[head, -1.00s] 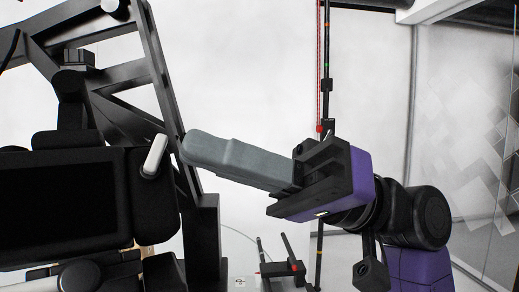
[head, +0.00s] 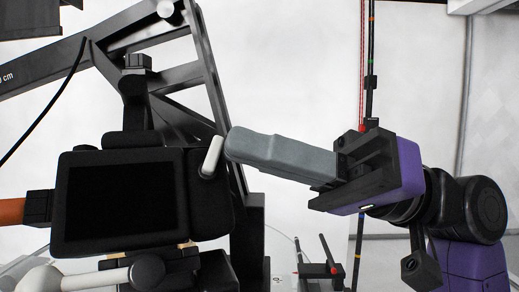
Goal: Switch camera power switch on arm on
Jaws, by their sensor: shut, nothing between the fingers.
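The camera (head: 120,200) is a black box with a dark blank screen at the left of the head view, mounted on a black arm frame. A small white lever-like part (head: 211,156), seemingly the power switch, sticks out at its upper right edge, tilted slightly. My gripper (head: 232,147) comes in from the right with its long grey fingers pressed together and empty. Their tip is right beside the white part in the picture. I cannot tell whether they touch it.
The black arm frame (head: 208,75) rises behind the camera and the fingertips. A thin dark cable (head: 45,105) hangs at the left. A thin upright pole (head: 370,60) stands behind my gripper. A small black stand with red marks (head: 320,270) is below. Pale wall fills the background.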

